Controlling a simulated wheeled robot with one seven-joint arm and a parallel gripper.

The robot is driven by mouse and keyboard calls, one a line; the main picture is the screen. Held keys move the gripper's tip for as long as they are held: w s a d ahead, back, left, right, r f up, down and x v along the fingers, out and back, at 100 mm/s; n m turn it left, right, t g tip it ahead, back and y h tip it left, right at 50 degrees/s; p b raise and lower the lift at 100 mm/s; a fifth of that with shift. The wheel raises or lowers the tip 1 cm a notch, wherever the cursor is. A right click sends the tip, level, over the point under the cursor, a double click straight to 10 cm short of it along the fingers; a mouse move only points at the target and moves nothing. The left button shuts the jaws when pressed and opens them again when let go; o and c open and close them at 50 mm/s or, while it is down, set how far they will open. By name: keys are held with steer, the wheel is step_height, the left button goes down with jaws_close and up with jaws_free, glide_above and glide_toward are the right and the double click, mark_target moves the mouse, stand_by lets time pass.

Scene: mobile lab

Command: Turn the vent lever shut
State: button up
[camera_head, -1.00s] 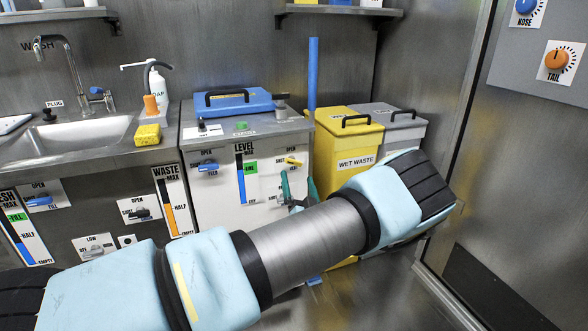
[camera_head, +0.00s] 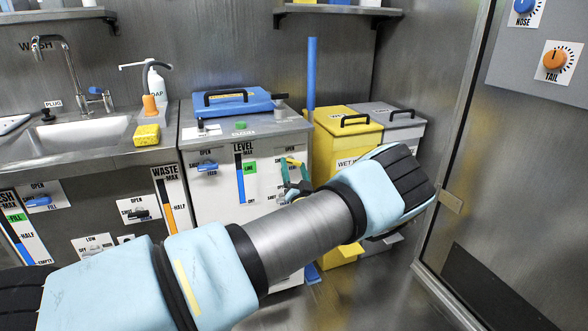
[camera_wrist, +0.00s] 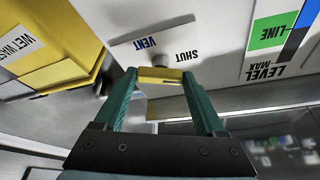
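The vent lever (camera_head: 292,161) is a small yellow bar on the white front of the cabinet, at its upper right. In the wrist view, which is upside down, the yellow lever (camera_wrist: 160,76) lies across the picture below the words VENT and SHUT. My gripper (camera_head: 295,175) has green fingers and is at the lever. In the wrist view my gripper (camera_wrist: 160,80) is open, with one fingertip near each end of the lever. I cannot tell whether they touch it. The knob behind the lever is partly hidden.
A yellow wet waste bin (camera_head: 345,150) and a grey bin (camera_head: 400,132) stand right of the cabinet. A blue case (camera_head: 233,103) lies on the cabinet top. Another lever, blue (camera_head: 207,167), is at the cabinet's left. A sink counter (camera_head: 110,150) is further left.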

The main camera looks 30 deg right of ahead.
steer(key=c, duration=0.8)
steer(key=shift+f+n+y+b, duration=0.2)
steer(key=shift+n+y+b, duration=0.15)
steer(key=shift+b, duration=0.3)
steer(key=n+y+b, duration=0.1)
steer(key=n+b, duration=0.1)
steer(key=n+t+y+b, duration=0.1)
steer(key=n+b, duration=0.1)
steer(key=n, duration=0.1)
steer(key=shift+d+y+b, duration=0.15)
steer(key=shift+y+b, duration=0.1)
steer(key=shift+b, duration=0.05)
steer(key=shift+r+n+b, duration=0.15)
steer(key=shift+n+b, duration=0.15)
steer(key=shift+n, duration=0.55)
steer(key=o, duration=1.3)
steer(key=shift+s, duration=0.1)
